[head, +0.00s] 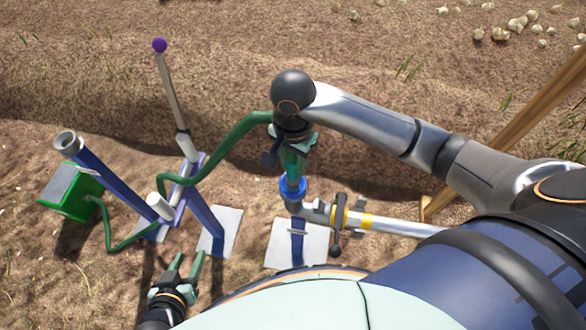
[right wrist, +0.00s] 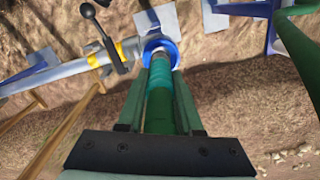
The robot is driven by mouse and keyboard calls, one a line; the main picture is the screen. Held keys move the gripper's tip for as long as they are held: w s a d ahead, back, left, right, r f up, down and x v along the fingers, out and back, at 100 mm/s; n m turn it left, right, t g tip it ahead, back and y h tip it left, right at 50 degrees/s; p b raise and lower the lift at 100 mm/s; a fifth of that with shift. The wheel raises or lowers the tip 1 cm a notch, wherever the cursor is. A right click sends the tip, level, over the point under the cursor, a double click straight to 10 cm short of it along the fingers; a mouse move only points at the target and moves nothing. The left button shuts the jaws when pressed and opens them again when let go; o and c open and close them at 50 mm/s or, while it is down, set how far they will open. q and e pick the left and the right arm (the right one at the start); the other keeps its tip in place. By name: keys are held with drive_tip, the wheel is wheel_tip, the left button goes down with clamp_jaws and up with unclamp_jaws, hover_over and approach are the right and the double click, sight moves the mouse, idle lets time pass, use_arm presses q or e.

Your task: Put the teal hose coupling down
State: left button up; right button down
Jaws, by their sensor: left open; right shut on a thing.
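The teal hose coupling (right wrist: 160,100) is at the end of the green hose (head: 236,132). My right gripper (head: 295,165) is shut on it from above, with one finger on each side in the right wrist view (right wrist: 161,78). The coupling's end meets the blue collar (head: 292,188) on the upturned end of the grey pipe (head: 395,226). I cannot tell how far it sits in the collar. The collar also shows in the right wrist view (right wrist: 174,51). My left gripper (head: 187,264) is open and empty at the lower left, apart from the coupling.
A black-handled valve (head: 339,222) is on the pipe beside the collar. A purple-and-blue pump frame (head: 206,215) and a green box (head: 72,195) stand at the left. A wooden pole (head: 535,105) leans at the right. Bare soil lies beyond, with scattered onions (head: 515,23).

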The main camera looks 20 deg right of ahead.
sight(293, 171)
drive_tip(key=f, duration=0.3)
drive_tip(key=shift+w+d+f, duration=0.1)
drive_tip(key=shift+w+f, duration=0.05)
drive_tip(key=shift+w, duration=0.05)
use_arm(q)
drive_tip(key=shift+s+f, duration=0.35)
drive_tip(key=shift+s, duration=0.05)
use_arm(e)
drive_tip(key=shift+f, duration=0.1)
use_arm(q)
drive_tip(key=shift+f, duration=0.1)
use_arm(e)
drive_tip(key=shift+f+b, duration=0.35)
drive_tip(key=shift+b, duration=0.15)
drive_tip(key=c, duration=0.6)
unclamp_jaws()
use_arm(q)
drive_tip(key=shift+w+a, duration=0.1)
drive_tip(key=shift+a, duration=0.05)
use_arm(e)
drive_tip(key=shift+r, duration=0.1)
